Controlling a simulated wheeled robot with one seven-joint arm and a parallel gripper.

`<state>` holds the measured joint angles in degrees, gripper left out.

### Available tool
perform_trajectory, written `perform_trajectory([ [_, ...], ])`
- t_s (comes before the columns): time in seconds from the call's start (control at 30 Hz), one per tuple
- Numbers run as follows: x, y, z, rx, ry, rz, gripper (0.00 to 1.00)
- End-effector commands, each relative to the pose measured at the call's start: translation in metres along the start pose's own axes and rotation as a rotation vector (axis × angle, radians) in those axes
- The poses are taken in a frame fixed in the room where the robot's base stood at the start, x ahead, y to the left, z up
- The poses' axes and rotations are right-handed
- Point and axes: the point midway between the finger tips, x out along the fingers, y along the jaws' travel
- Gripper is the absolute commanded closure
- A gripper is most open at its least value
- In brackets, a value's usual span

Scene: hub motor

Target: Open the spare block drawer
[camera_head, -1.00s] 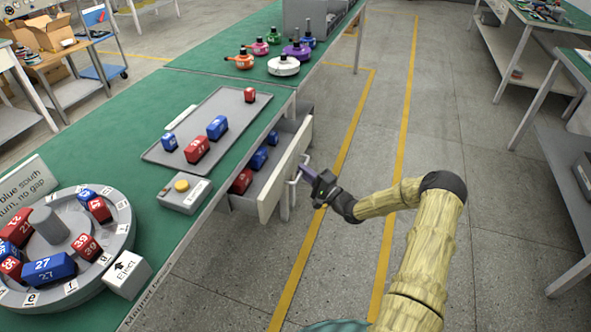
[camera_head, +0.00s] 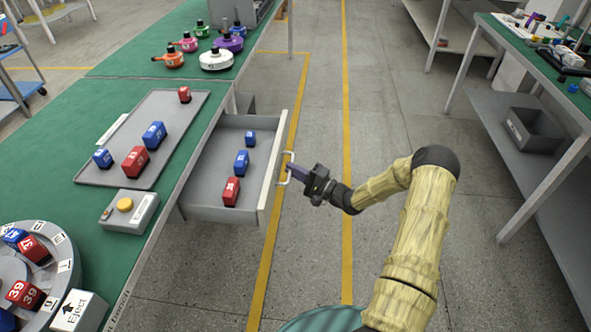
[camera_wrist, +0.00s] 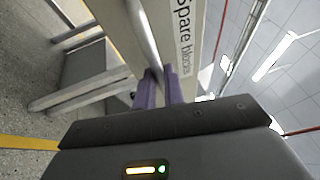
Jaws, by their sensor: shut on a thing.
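The spare block drawer (camera_head: 205,212) is pulled well out from under the green-topped bench in the head view. Two blue blocks and one red block (camera_head: 231,191) lie inside it. My gripper (camera_head: 290,169) is at the drawer's front, its purple fingertips shut on the metal bar handle (camera_head: 284,178). In the wrist view the fingers (camera_wrist: 163,88) close around the handle bar (camera_wrist: 143,35), beside the front panel with its "Spare blocks" label (camera_wrist: 184,38).
A grey tray (camera_head: 180,120) with several blocks and a button box (camera_head: 130,211) sit on the bench (camera_head: 60,150). A round fixture (camera_head: 70,265) stands at the lower left. The floor right of the drawer is open up to another bench (camera_head: 560,105).

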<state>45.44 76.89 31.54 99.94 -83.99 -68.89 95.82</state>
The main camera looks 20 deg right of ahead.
Motion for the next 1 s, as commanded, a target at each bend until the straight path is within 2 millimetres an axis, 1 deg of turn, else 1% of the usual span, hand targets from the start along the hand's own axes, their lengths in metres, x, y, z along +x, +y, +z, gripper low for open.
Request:
perform_trajectory([
  [0.23,0.000,0.003,0.002,0.001,-0.005,0.005,1.00],
  [0.27,0.000,0.003,0.002,0.001,-0.005,0.005,0.87],
  [0.3,0.000,0.003,0.002,0.001,-0.005,0.005,0.80],
  [0.37,0.000,0.002,0.002,0.001,-0.004,0.004,0.68],
  [0.63,-0.001,0.001,0.000,-0.001,-0.001,0.002,0.67],
  [0.77,-0.006,0.001,0.000,-0.001,0.000,0.002,0.67],
  [0.87,-0.016,0.000,-0.001,-0.001,0.002,0.003,0.67],
  [1.0,-0.040,0.000,-0.001,-0.001,0.002,0.003,0.67],
])
